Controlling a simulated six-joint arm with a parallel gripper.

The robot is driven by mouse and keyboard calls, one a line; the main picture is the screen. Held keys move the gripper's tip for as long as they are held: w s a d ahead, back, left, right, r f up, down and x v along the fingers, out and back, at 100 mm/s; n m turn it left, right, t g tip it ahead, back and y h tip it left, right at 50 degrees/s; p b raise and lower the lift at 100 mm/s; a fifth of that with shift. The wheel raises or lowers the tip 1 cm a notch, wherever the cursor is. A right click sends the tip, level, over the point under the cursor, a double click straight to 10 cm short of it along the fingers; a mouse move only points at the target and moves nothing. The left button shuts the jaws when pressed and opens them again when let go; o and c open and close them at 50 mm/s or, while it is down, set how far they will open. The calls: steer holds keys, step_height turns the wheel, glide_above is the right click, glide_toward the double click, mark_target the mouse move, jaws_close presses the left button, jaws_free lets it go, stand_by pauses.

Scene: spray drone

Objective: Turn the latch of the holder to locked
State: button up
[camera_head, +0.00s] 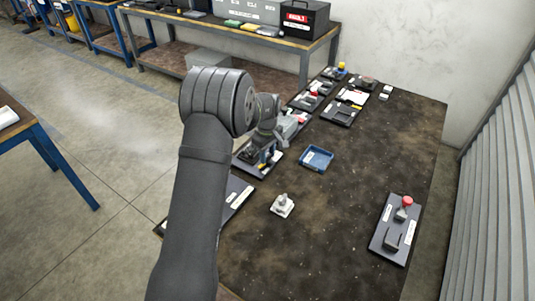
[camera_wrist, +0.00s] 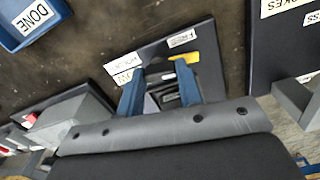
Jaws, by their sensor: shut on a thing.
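The holder's dark board (camera_head: 246,168) lies on the table below my wrist, and it also shows in the wrist view (camera_wrist: 205,62) with white labels and a yellow part. My gripper (camera_head: 264,158) is down over this board. In the wrist view my gripper's (camera_wrist: 159,82) two blue fingers stand on either side of a small dark grey part, the latch (camera_wrist: 168,97), and are shut on it. The fingers and gripper body hide much of the latch and holder. I cannot tell its turned position.
A blue tray (camera_head: 317,158) marked DONE stands right of the holder. A small white base with a grey fitting (camera_head: 283,205) sits nearer. A board with a red knob (camera_head: 397,230) lies at right. Several more boards line the far table. The table's middle right is clear.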

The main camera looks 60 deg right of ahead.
steer(key=m, duration=1.2)
steer(key=shift+m, duration=2.1)
steer(key=o, duration=1)
steer(key=shift+r, duration=0.1)
